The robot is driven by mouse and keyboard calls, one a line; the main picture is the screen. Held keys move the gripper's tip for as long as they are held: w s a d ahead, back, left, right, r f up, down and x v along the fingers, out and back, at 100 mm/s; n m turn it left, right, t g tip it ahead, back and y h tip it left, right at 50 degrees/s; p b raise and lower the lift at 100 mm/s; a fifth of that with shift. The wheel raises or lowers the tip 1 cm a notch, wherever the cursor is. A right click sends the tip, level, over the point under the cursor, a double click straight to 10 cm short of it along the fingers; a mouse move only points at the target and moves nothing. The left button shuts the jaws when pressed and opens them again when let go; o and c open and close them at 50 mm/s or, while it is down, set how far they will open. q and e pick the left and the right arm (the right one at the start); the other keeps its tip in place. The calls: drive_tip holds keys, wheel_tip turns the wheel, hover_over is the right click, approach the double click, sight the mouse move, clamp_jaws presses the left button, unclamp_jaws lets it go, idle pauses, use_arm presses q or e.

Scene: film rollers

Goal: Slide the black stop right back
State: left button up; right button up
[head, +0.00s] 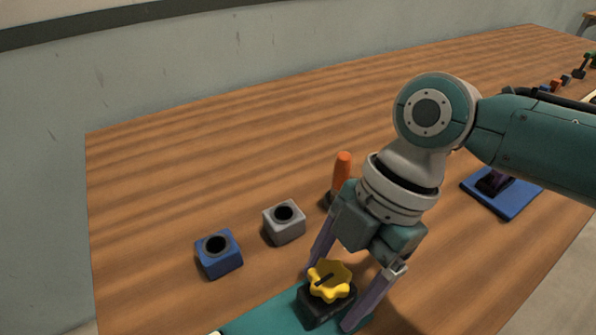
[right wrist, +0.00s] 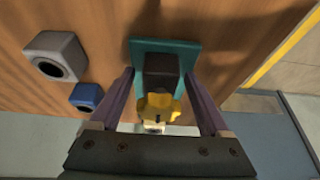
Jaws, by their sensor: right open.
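The black stop (head: 318,308) is a dark block with a yellow star-shaped knob (head: 330,281) on top, and it sits on a teal base (head: 265,318). In the right wrist view the black stop (right wrist: 161,72) stands on the teal base (right wrist: 191,56), with the yellow knob (right wrist: 158,105) nearer the camera. My right gripper (head: 332,295) points down, open, with one finger on each side of the stop and knob. In the right wrist view gaps show between the fingers and the block. The lower part of the base is cut off in the head view. My left gripper is out of view.
A grey block with a round hole (head: 285,228) and a blue one (head: 221,260) stand left of my gripper. An orange-handled tool (head: 342,172) stands close behind it. A blue plate with a purple part (head: 502,198) lies right. The table's back left is clear.

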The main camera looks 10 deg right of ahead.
drive_tip(key=p+v, duration=0.1)
drive_tip(key=v, duration=0.9)
